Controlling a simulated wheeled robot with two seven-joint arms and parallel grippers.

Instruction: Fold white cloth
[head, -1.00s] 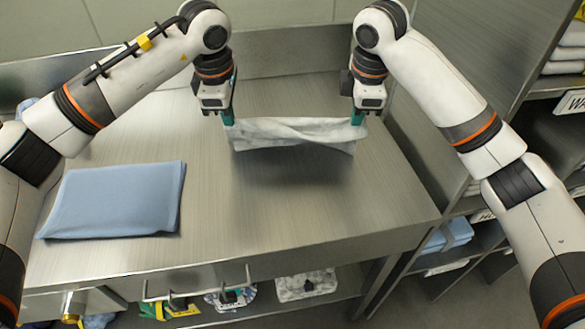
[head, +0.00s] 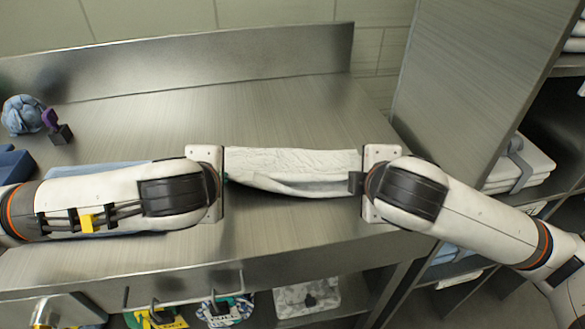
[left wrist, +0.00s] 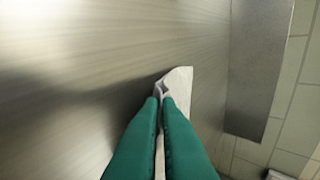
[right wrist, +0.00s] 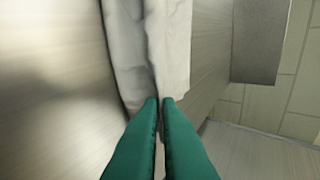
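The white cloth (head: 295,163) is stretched between my two grippers over the steel table, with a fold along its lower edge. My left gripper (left wrist: 160,96) is shut on the cloth's left end, and the pinched cloth (left wrist: 178,82) shows at its green fingertips. My right gripper (right wrist: 158,102) is shut on the cloth's right end, where the cloth (right wrist: 140,50) runs away from the fingertips. I cannot tell whether the cloth's underside touches the table.
The steel table (head: 270,110) is clear behind the cloth, up to a raised back edge. A folded blue cloth (head: 92,171) lies at left, mostly behind my left arm. A crumpled blue-grey cloth (head: 22,115) lies at the far left. Shelves with folded white cloths (head: 525,165) stand at right.

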